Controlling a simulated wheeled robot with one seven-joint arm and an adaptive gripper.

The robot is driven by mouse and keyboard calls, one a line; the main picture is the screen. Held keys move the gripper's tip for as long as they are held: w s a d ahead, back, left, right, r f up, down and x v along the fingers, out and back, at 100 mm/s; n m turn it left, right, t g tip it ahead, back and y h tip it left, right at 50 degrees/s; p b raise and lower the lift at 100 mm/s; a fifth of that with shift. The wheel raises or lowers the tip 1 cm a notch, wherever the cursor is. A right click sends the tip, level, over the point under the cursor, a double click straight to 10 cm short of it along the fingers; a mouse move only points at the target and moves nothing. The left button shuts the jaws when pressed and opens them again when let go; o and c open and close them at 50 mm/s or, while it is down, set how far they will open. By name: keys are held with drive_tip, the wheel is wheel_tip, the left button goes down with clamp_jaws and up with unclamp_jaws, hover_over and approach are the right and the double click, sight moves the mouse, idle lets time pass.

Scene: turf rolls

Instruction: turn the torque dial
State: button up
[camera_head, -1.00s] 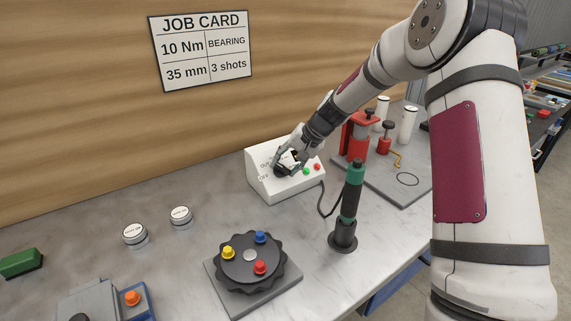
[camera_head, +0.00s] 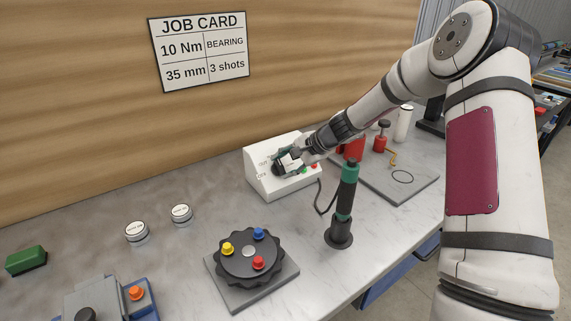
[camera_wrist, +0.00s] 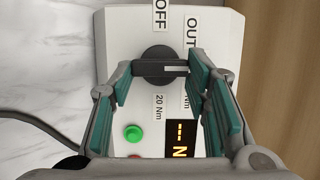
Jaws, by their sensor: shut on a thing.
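The pointer lies crosswise, toward the right finger. Labels read OFF above, OUT at upper right and 20 Nm below; another Nm label is partly covered by the right finger. The amber display (camera_wrist: 179,139) shows dashes and an N. In the head view my gripper (camera_head: 284,163) hides most of the dial.
A green button (camera_wrist: 133,132) sits beside the display. A black-and-green driver (camera_head: 345,195) stands upright in a holder in front of the box, with a cable near it. A black turntable (camera_head: 250,270) with coloured knobs is nearer. The job card (camera_head: 200,52) reads 10 Nm.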

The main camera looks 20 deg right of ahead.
idle(0.4)
drive_tip(key=o, duration=1.2)
drive_tip(key=shift+c, duration=0.2)
drive_tip(key=v, duration=1.2)
drive_tip(key=shift+f, duration=0.1)
